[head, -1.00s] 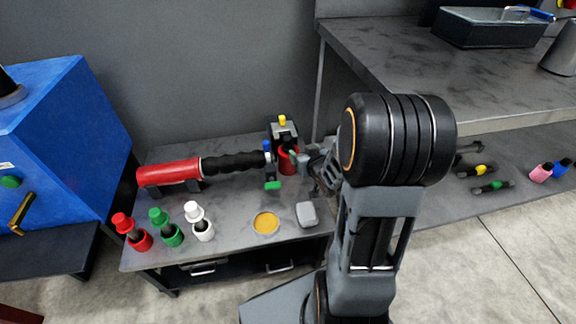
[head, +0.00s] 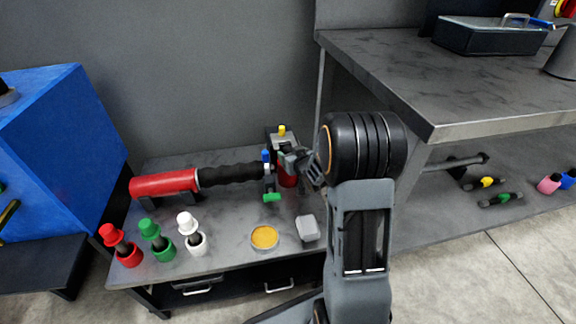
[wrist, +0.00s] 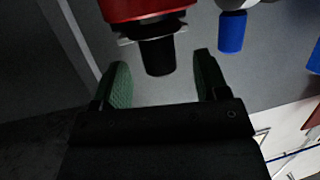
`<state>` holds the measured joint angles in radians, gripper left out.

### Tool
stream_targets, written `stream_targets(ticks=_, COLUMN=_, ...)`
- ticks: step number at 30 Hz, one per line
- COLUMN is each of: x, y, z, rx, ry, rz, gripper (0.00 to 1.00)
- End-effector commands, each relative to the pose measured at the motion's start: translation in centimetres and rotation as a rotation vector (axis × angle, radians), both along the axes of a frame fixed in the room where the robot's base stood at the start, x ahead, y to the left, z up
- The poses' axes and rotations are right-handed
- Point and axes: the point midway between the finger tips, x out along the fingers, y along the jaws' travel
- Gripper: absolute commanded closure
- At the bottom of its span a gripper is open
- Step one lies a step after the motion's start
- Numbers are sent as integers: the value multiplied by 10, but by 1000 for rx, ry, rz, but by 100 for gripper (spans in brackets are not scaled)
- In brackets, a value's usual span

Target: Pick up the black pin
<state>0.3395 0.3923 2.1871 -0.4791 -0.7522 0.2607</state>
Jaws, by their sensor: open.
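The black pin (wrist: 157,55) shows in the wrist view as a short dark cylinder sticking out of a red holder (wrist: 140,8). My gripper (wrist: 162,84) is open, with one green-padded finger on each side of the pin's free end; there is a gap on both sides. In the head view, my gripper (head: 292,153) is beside the red cup (head: 288,178) at the tilting positioner on the low table. The pin is hidden there behind the gripper and wrist.
A blue-tipped part (wrist: 231,32) hangs near the right finger in the wrist view. A red cylinder with a black grip (head: 165,184) lies left of the positioner. A yellow dish (head: 264,237) and grey block (head: 306,228) stand in front. A higher bench (head: 375,60) is at right.

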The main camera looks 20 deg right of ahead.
Motion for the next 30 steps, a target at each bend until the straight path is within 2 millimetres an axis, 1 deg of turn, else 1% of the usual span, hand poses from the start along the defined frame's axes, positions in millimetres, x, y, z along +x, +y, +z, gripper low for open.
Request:
stream_targets(ticks=1, x=8, y=0, z=-7, rx=-2, ry=0, rz=2, gripper=33)
stream_targets(ticks=3, x=17, y=-1, z=-9, rx=-2, ry=0, rz=2, gripper=33)
stream_targets(ticks=7, x=28, y=-1, z=-12, rx=0, ry=1, rz=1, gripper=33)
stream_targets(ticks=10, x=32, y=-1, z=-12, rx=0, ry=1, rz=0, gripper=33)
stream_targets(ticks=17, x=33, y=-1, z=-11, rx=0, ry=1, rz=0, gripper=33)
stream_targets(ticks=30, x=33, y=-1, z=-12, rx=0, ry=3, rz=0, gripper=74)
